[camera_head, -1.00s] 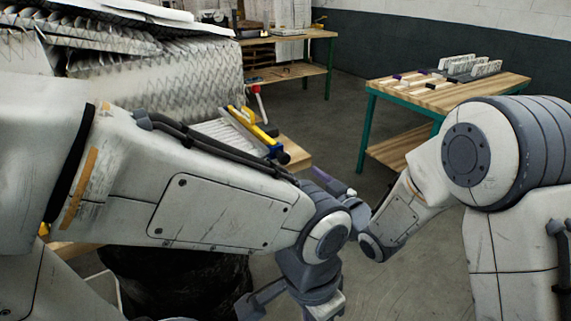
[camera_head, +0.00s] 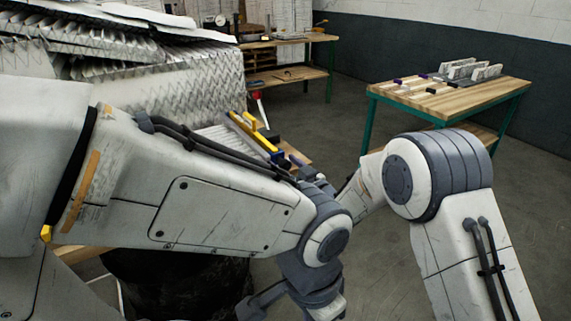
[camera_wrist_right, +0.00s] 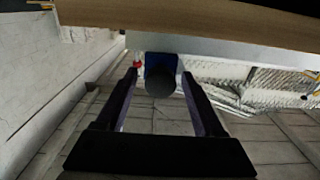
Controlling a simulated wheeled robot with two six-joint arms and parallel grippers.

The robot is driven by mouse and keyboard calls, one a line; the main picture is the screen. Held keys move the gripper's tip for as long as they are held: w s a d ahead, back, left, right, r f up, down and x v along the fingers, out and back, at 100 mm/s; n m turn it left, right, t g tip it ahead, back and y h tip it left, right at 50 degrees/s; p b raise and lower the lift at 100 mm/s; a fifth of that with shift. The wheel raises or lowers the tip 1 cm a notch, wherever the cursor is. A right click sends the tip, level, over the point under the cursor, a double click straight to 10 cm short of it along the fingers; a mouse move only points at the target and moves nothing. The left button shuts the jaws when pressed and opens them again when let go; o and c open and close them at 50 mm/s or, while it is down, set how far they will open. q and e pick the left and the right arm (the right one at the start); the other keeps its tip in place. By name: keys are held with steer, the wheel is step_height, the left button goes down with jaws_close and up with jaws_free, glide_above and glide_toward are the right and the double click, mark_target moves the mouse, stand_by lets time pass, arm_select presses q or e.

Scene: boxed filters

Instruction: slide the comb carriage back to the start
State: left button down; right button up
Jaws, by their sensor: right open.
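The comb carriage (camera_head: 256,136) is a yellow bar with a blue and dark near end, lying across the pleated white sheet (camera_head: 217,135) on the bench at the left. In the right wrist view its blue end block with a dark round knob (camera_wrist_right: 161,80) shows close by. My right gripper (camera_wrist_right: 160,74) is open, with a finger on either side of the knob and a gap showing at each. In the head view the right gripper is at the carriage's near end, mostly hidden behind my left arm. My left wrist is at the bottom centre; its fingertips do not show.
The bench's wooden edge (camera_wrist_right: 190,18) runs across the top of the right wrist view. A pile of pleated metal mesh (camera_head: 160,85) stands behind the carriage. A green-legged table (camera_head: 475,98) with small parts is at the right. The floor between is clear.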

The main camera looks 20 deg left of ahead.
steer(key=shift+c, duration=0.3)
jaws_close()
stand_by(1.1)
